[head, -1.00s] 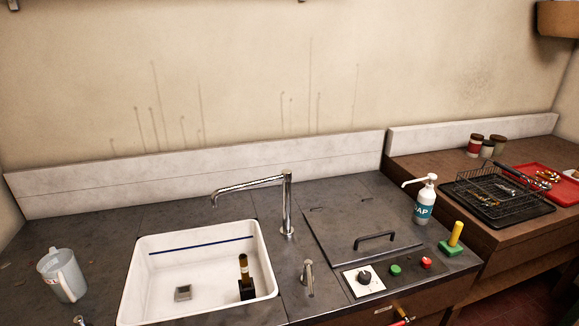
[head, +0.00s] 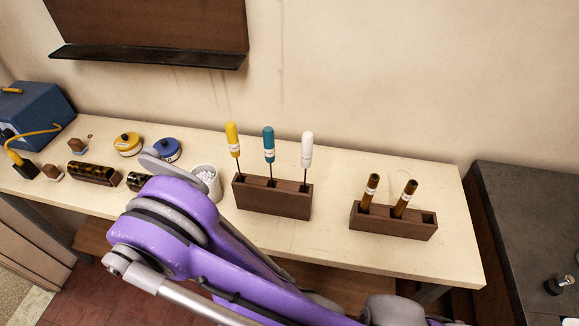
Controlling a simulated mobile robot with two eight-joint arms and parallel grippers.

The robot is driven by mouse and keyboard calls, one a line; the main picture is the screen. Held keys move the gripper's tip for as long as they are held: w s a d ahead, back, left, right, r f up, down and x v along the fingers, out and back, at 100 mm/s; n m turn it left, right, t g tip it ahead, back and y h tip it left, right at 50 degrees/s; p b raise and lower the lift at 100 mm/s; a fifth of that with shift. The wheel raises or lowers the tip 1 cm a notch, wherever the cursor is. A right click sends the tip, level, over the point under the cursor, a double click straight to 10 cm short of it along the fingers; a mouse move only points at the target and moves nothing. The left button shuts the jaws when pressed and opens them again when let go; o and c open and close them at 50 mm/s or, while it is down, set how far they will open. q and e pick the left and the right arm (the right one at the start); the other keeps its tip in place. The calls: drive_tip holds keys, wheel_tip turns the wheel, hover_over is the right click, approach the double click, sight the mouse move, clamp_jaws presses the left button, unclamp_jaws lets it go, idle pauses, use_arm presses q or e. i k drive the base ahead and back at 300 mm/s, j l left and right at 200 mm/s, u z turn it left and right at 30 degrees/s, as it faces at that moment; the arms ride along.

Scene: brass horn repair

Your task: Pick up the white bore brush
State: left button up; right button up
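The white bore brush (head: 307,150) stands upright in a dark wooden rack (head: 272,203) on the cream workbench. Its white handle points up and its thin shaft goes down into the rack's right slot, which hides the lower end. A teal-handled brush (head: 268,146) stands in the middle slot and a yellow-handled one (head: 232,140) in the left slot. My purple arm crosses the lower middle of the head view, in front of the bench. Neither of my grippers is in view.
A second wooden rack (head: 392,222) holds two brown-handled tools to the right. A white cup (head: 207,183), a yellow tin (head: 127,144), a blue tin (head: 167,150) and a blue box (head: 38,112) stand to the left. A dark shelf (head: 148,55) hangs above. The bench's right end is clear.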

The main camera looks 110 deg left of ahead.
sight(306, 136)
drive_tip(key=u, duration=3.6)
